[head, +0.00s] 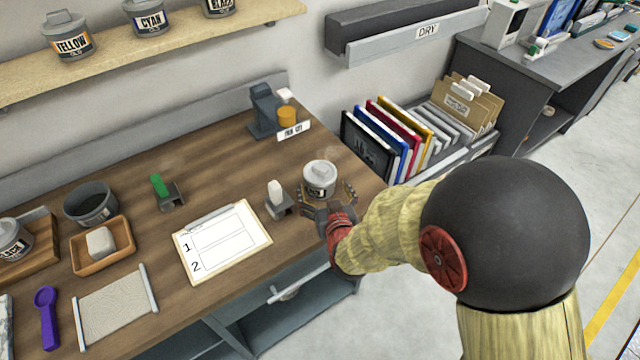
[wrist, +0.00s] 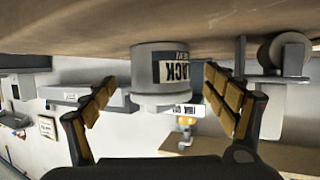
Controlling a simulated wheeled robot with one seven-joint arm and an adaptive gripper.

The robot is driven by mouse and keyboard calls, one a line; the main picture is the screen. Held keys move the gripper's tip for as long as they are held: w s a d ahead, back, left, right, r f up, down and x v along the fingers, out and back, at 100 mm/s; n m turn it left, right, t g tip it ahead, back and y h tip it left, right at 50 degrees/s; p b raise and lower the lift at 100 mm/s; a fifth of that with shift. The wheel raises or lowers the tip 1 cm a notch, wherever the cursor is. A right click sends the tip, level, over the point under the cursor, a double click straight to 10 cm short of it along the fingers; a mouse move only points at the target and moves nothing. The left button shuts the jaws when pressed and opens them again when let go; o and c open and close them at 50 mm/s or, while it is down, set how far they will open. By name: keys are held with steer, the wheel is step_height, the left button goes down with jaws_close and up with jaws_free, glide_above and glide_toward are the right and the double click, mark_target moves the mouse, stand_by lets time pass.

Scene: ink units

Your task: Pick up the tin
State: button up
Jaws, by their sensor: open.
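A grey-white lidded tin (head: 319,180) stands upright near the right end of the wooden bench. In the wrist view, which is upside down, the tin (wrist: 150,73) shows part of a dark label ending in "ACK". My gripper (head: 327,198) is open at the near side of the tin, with a finger to each side. In the wrist view my gripper (wrist: 160,82) has its yellow-padded fingers spread about the tin. A gap shows on the left; the right finger looks close to the label, and I cannot tell if it touches.
A small stand with a white piece (head: 275,192) is just left of the tin. A clipboard (head: 222,240) lies further left. A grey device with an orange part (head: 287,115) stands behind. The bench's right edge is close, with a folder rack (head: 420,140) beyond.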

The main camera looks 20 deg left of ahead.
steer(key=b+x, duration=0.1)
steer(key=x, duration=0.4)
steer(key=shift+w+r, duration=0.1)
steer(key=c, duration=0.4)
steer(key=c, duration=1.4)
steer(key=shift+o, duration=0.2)
steer(key=shift+r, duration=0.1)
